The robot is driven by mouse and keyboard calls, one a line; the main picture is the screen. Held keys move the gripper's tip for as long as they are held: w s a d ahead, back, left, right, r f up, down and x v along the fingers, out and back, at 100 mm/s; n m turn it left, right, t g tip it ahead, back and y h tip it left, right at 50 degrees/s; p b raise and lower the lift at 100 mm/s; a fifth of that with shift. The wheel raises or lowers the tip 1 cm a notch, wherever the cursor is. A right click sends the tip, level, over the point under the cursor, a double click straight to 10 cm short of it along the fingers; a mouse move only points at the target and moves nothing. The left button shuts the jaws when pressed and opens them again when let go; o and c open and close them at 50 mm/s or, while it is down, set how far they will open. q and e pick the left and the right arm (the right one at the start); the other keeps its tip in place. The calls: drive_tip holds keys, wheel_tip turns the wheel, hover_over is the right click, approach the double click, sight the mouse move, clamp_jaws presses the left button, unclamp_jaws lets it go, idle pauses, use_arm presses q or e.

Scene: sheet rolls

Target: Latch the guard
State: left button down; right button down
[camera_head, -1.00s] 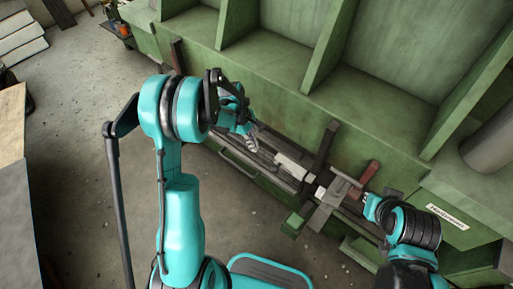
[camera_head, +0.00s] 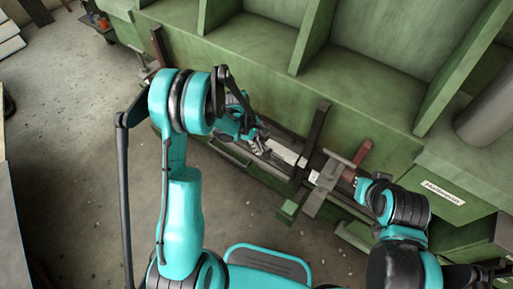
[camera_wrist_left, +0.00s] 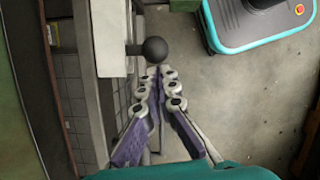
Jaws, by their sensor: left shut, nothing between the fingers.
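The guard and its latch cannot be clearly told apart on the green machine (camera_head: 400,95). A black ball knob (camera_wrist_left: 155,49) on a short rod shows in the left wrist view, just beyond my left fingertips. My left gripper (camera_wrist_left: 160,74) has its fingers together and empty; whether they touch the knob is unclear. In the head view my left gripper (camera_head: 260,146) is low at the machine's front, close to a pale block (camera_head: 288,153). My right gripper (camera_head: 362,184) is beside a grey cross-shaped part (camera_head: 325,185); its fingers are too small to judge.
A dark upright bar (camera_head: 314,132) and a reddish-brown bar (camera_head: 362,152) stand along the machine's front. A label (camera_head: 443,192) is on its right side. The concrete floor (camera_head: 95,190) at the left is clear. Green ribs (camera_head: 318,35) divide the upper machine.

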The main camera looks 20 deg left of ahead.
sight(267, 157)
use_arm(q)
drive_tip(key=shift+d, duration=0.1)
drive_tip(key=d, duration=0.1)
drive_tip(key=s+d, duration=0.1)
drive_tip(key=d, duration=0.2)
drive_tip(key=shift+s+d+b, duration=0.1)
drive_tip(key=shift+s+b, duration=0.25)
drive_tip(key=shift+b, duration=0.05)
use_arm(e)
drive_tip(key=shift+a+f, duration=0.1)
drive_tip(key=shift+f, duration=0.3)
